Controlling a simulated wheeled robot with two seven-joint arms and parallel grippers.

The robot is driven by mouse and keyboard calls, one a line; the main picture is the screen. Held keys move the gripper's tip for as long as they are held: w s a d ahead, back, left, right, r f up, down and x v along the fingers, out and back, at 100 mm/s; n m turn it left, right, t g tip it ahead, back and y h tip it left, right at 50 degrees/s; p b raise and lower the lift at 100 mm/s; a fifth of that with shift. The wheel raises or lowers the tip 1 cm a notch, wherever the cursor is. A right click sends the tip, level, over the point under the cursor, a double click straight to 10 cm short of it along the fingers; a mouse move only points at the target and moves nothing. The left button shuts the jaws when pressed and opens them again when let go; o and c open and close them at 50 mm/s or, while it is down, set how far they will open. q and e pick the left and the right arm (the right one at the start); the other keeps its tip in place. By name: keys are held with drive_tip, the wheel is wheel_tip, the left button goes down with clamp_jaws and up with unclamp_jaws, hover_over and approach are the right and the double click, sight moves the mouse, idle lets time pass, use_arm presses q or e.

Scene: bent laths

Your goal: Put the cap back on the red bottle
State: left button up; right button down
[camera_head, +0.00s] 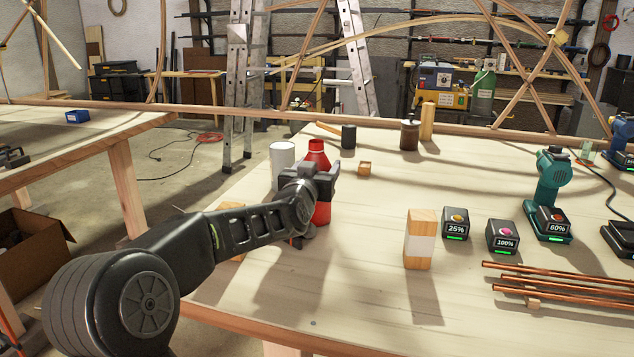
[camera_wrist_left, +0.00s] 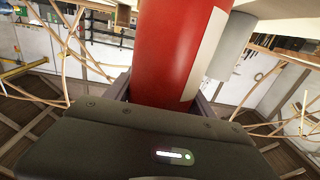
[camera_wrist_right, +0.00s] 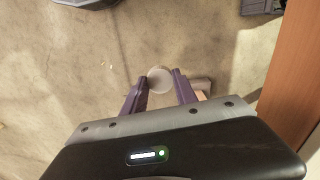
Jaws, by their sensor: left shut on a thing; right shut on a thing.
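The red bottle (camera_head: 321,212) stands upright on the workbench, with a narrow red neck and a pale ring near its top. My left gripper (camera_head: 318,182) is shut around its body and hides part of it. In the left wrist view the red bottle (camera_wrist_left: 175,50) fills the space between the fingers, with a white label at its side. My right gripper (camera_wrist_right: 160,78) is outside the head view. In the right wrist view its fingers are shut on a small pale round thing, apparently the cap (camera_wrist_right: 160,80), above the floor.
A white cylinder (camera_head: 282,155) stands close behind the bottle at left. A wood block with a pale band (camera_head: 420,240), battery packs (camera_head: 456,224) and copper rods (camera_head: 540,285) lie to the right. The bench front is clear.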

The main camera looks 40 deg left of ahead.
sight(319, 145)
use_arm(q)
drive_tip(key=shift+r, duration=0.2)
